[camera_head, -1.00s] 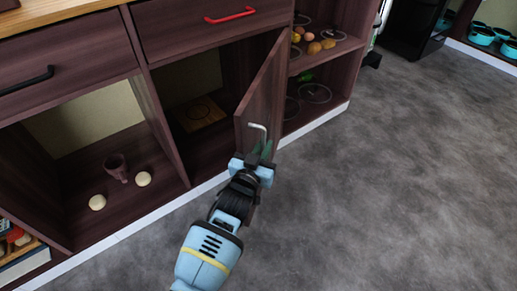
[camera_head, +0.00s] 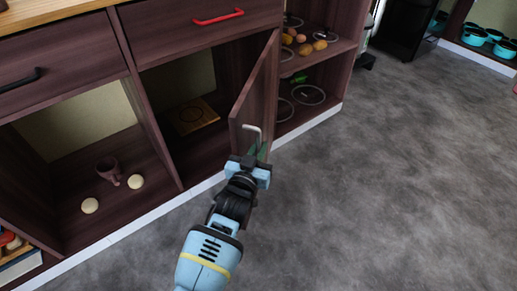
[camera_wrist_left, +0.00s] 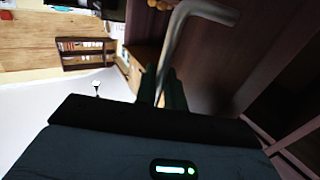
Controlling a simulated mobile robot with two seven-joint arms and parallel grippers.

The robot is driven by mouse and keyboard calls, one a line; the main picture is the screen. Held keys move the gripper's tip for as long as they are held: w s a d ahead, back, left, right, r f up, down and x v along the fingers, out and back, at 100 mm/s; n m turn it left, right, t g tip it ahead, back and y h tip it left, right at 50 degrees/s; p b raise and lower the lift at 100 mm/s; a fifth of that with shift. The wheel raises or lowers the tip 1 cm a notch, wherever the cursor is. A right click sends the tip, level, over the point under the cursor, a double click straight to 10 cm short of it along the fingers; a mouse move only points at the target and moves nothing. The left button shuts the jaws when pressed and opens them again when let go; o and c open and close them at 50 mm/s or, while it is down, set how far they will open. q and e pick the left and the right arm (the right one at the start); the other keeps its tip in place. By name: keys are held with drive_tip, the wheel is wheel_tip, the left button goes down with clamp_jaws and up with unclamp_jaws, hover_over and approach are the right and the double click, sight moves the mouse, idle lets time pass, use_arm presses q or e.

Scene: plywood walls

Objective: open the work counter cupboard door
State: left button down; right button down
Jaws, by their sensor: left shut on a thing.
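The dark wood cupboard door (camera_head: 257,88) of the work counter stands swung well out from its opening, and the inside shows. Its pale bent bar handle (camera_head: 252,129) is on the door's left part in the head view. My left gripper (camera_head: 257,152) is at the handle's lower end, shut on it. In the left wrist view the handle (camera_wrist_left: 205,11) runs down to the dark fingers (camera_wrist_left: 162,92) beside the door face (camera_wrist_left: 255,55); the exact contact is partly hidden. My right gripper is in neither view.
Inside the cupboard lies a wooden board (camera_head: 192,116). Shelves with food (camera_head: 304,48) are right of the door. A red-handled drawer (camera_head: 216,18) is above. The grey floor (camera_head: 390,180) is clear.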

use_arm(q)
drive_tip(key=c, duration=1.6)
unclamp_jaws()
drive_tip(key=shift+c, duration=0.2)
drive_tip(key=shift+s+a, duration=0.1)
drive_tip(key=shift+s, duration=0.2)
drive_tip(key=p+v, duration=0.3)
drive_tip(key=v, duration=0.4)
drive_tip(key=shift+s, duration=0.1)
drive_tip(key=shift+c, duration=0.2)
